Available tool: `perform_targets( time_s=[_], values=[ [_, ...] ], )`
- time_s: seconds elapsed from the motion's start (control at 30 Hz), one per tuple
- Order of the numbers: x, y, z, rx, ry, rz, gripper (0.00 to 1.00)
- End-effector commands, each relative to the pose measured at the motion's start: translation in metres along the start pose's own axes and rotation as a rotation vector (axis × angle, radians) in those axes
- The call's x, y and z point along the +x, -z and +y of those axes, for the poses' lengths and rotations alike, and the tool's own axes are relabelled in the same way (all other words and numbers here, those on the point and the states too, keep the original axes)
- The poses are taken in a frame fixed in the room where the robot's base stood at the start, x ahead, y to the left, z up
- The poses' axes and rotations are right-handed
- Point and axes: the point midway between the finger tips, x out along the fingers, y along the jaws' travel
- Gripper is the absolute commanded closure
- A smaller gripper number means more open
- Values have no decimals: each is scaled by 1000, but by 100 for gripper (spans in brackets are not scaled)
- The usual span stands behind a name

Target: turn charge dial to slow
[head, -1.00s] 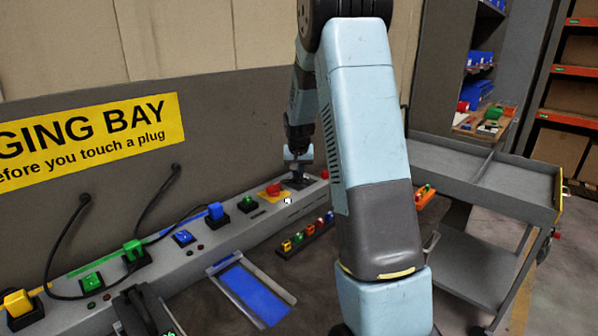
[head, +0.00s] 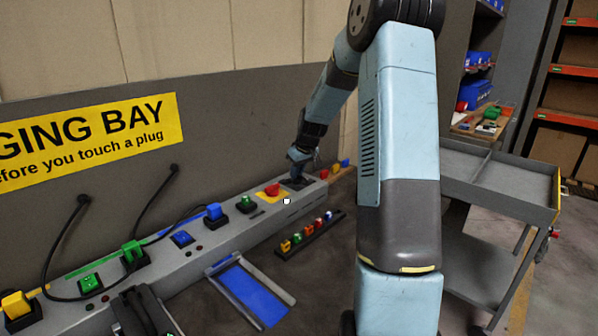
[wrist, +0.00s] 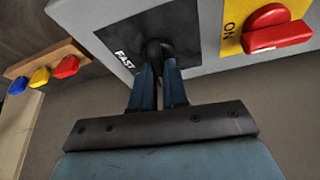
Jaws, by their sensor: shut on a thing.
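The charge dial (wrist: 158,48) is a dark knob on a black plate at the right end of the grey charging bench. The word FAST shows on the plate at the left of the knob in the wrist view; no SLOW label is visible. My gripper (wrist: 160,66) has its two blue fingers shut on the knob, which they partly hide. In the head view my gripper (head: 300,162) is at the black plate (head: 296,184) at the bench's far right end, and the knob itself is too small to make out.
A red switch (wrist: 274,28) on a yellow plate marked ON sits just right of the dial in the wrist view. A wooden rail with coloured knobs (wrist: 40,76) lies beyond the bench end. A grey cart (head: 500,180) stands right of my arm.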

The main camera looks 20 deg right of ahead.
Motion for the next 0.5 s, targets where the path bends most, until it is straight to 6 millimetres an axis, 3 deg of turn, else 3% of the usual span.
perform_targets(
  time_s=[0.5],
  values=[
    [0, -1, 3, -149, 60, 0, 100]
  ],
)
